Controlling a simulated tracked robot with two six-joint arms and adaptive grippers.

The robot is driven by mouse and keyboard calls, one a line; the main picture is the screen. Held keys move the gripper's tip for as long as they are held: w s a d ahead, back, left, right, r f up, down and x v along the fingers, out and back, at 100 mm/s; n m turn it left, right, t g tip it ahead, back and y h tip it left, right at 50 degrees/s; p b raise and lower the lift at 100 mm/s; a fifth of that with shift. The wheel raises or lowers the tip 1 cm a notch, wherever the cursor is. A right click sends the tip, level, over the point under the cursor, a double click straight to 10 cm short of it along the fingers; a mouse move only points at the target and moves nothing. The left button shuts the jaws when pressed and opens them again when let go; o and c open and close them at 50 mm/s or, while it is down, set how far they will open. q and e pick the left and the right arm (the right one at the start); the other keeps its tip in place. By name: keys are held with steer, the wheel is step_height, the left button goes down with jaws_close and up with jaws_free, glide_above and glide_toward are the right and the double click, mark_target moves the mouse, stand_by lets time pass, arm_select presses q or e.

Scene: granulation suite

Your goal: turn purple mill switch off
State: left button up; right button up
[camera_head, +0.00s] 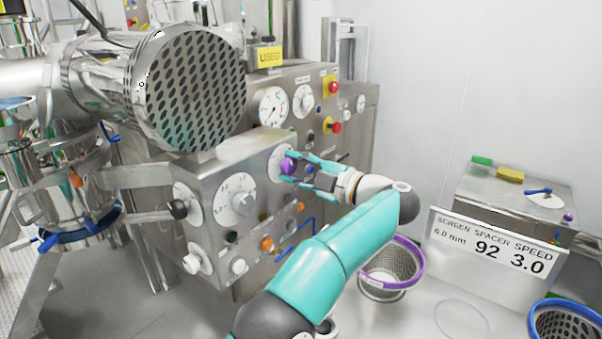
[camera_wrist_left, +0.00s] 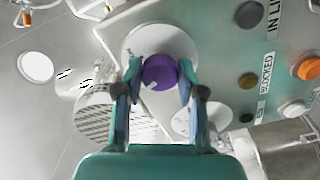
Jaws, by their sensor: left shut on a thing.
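The purple mill switch (camera_head: 288,165) is a round knob on a white dial plate, on the sloping front of the steel control panel (camera_head: 215,178). My left gripper (camera_head: 291,169) reaches it from the right, with its teal fingers on either side of the knob. In the left wrist view the purple knob (camera_wrist_left: 160,71) sits between the two fingertips (camera_wrist_left: 159,76), and the gripper is shut on it. A small white mark shows at the knob's lower left edge in that view. The dial's lettering is too small to read. My right gripper is not in view.
A large white dial (camera_head: 238,200), a black-knobbed lever (camera_head: 178,209) and an orange button (camera_head: 267,244) share the panel. A perforated steel drum end (camera_head: 196,90) stands above it. A purple-rimmed screen basket (camera_head: 392,262) and a speed sign (camera_head: 490,246) stand at the lower right.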

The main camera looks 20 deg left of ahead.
arm_select(q)
steer(key=n, duration=0.3)
steer(key=n+b, duration=0.1)
steer(key=n, duration=0.1)
steer(key=shift+s+a+f, duration=0.1)
steer(key=shift+a+f, duration=0.1)
steer(key=shift+a, duration=0.1)
stand_by(0.4)
steer(key=o, duration=0.9)
steer(key=shift+o, duration=1.2)
steer(key=shift+a, duration=0.15)
steer(key=shift+d+r, duration=0.1)
steer(key=shift+d, duration=0.1)
steer(key=v, duration=0.7)
steer(key=shift+d, duration=0.25)
